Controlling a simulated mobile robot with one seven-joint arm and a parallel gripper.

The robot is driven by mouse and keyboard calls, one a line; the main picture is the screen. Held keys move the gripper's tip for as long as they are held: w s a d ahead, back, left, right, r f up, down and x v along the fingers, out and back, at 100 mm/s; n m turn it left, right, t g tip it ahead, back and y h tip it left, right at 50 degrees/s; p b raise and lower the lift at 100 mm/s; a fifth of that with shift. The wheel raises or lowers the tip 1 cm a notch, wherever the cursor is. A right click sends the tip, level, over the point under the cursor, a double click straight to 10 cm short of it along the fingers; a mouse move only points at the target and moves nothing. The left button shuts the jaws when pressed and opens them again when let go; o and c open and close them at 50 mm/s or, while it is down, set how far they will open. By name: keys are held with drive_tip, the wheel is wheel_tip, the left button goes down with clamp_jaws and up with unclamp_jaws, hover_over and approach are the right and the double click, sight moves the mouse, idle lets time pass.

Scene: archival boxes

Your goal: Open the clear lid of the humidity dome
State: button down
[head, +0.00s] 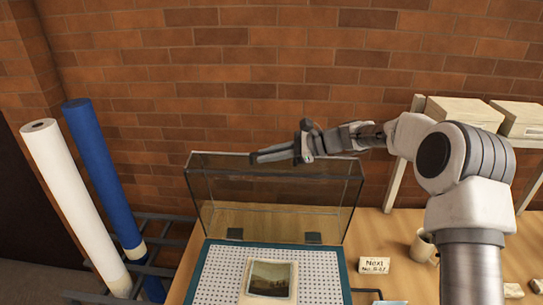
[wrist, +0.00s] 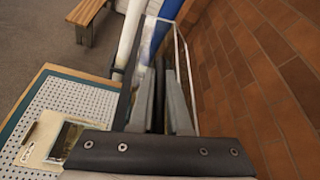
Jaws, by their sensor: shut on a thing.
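The humidity dome's clear lid (head: 228,185) stands raised, roughly upright, at the back of its base in the head view. Two dark hinges or brackets show along its lower edge. The base (head: 345,280) has a teal rim and a white perforated floor, uncovered from above. A picture on a pale card (head: 270,278) lies on it, and also shows in the wrist view (wrist: 62,140). My gripper (head: 256,157) is at the lid's top edge, shut on it.
A brick wall (head: 300,60) rises close behind the lid. White (head: 75,200) and blue (head: 105,180) rolls stand in a rack at left. Pale boxes (head: 465,112) sit on a shelf.

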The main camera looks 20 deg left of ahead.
drive_tip(key=shift+w+a, duration=0.1)
drive_tip(key=shift+w, duration=0.45)
drive_tip(key=c, duration=0.9)
unclamp_jaws()
drive_tip(key=b+v, duration=0.3)
drive_tip(key=v, duration=1.4)
drive_tip(key=shift+r, duration=0.2)
